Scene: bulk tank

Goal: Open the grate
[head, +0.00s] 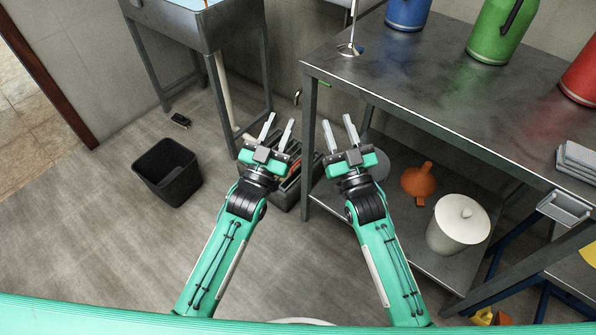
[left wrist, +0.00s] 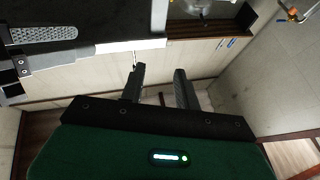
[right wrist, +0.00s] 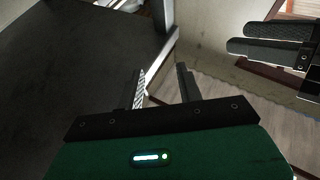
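I cannot make out a grate in any of the views. My left gripper (head: 279,121) is open and empty, held in front of the steel sink stand. Its two fingers also show apart in the left wrist view (left wrist: 160,75). My right gripper (head: 339,122) is open and empty, beside the front left leg of the steel table. Its fingers show apart in the right wrist view (right wrist: 162,72). The grippers are side by side, not touching anything that I can see.
A steel table (head: 420,100) at right carries blue (head: 407,10), green (head: 500,30) and red (head: 583,75) containers. Its lower shelf holds an orange funnel (head: 418,182) and white bucket (head: 459,224). A black bin (head: 168,172) stands left; a dark crate (head: 290,188) is behind my grippers.

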